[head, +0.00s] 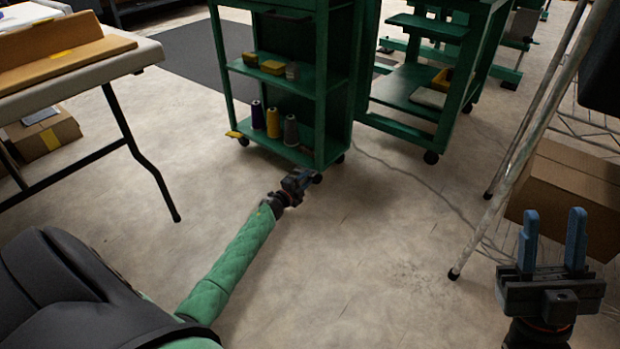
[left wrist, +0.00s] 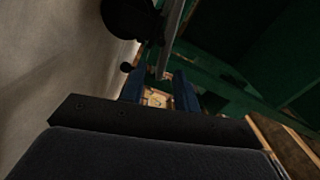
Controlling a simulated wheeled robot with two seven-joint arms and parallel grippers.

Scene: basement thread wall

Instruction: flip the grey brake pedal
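My left gripper (head: 300,179) is low over the floor by the front right caster of the green cart (head: 331,85). In the left wrist view, its two blue fingers (left wrist: 160,88) stand apart with nothing clearly held between them. A dark round caster wheel (left wrist: 133,15) lies beyond the fingertips, and a narrow grey bar (left wrist: 168,48) runs beside it. I cannot tell whether this bar is the grey brake pedal. In the head view the gripper covers part of that caster, and no grey pedal can be made out. My right gripper (head: 553,240) is open and empty, raised at the lower right.
A yellow pedal (head: 233,134) sticks out at the cart's front left caster. Thread spools (head: 273,123) stand on its lower shelf. A second green cart (head: 430,95) is behind right. A metal rack leg (head: 488,220) and cardboard box (head: 572,190) stand right.

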